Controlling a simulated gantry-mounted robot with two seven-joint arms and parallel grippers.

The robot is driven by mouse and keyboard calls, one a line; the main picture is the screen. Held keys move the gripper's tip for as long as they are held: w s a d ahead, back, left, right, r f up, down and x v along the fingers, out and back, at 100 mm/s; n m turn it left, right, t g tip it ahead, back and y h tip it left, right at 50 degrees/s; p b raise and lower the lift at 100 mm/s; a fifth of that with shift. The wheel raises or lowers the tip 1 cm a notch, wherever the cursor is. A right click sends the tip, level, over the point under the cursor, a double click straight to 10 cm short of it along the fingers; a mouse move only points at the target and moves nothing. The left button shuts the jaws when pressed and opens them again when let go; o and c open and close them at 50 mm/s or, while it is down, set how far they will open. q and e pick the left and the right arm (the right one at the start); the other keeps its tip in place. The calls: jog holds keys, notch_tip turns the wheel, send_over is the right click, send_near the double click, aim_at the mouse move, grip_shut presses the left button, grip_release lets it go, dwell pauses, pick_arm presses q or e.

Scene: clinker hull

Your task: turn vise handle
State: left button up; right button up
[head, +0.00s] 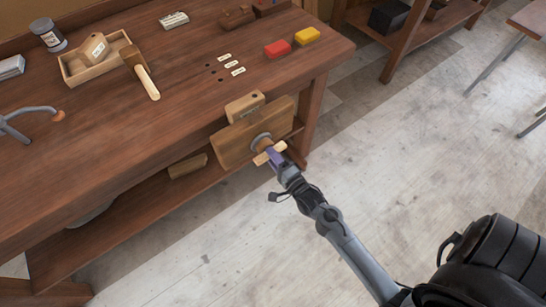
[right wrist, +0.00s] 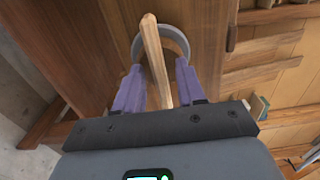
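The wooden vise (head: 235,148) is fixed at the right front part of the bench, with a round grey metal collar (head: 261,141) on its front jaw. The light wooden vise handle (head: 263,158) is a bar crossing in front of the collar. In the right wrist view the handle (right wrist: 155,55) runs between my two purple fingers, in front of the collar (right wrist: 178,38). My right gripper (right wrist: 158,82) is open around the handle, with gaps seen on both sides. In the head view the right gripper (head: 272,156) covers part of the handle. My left gripper is not in view.
A lower shelf (head: 130,215) runs underneath.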

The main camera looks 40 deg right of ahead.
jog(key=shift+s, duration=0.15)
jog(key=s+a+p, duration=0.1)
jog(key=s, duration=0.9)
jog(key=shift+s+p, duration=0.25)
jog(key=shift+p, duration=0.05)
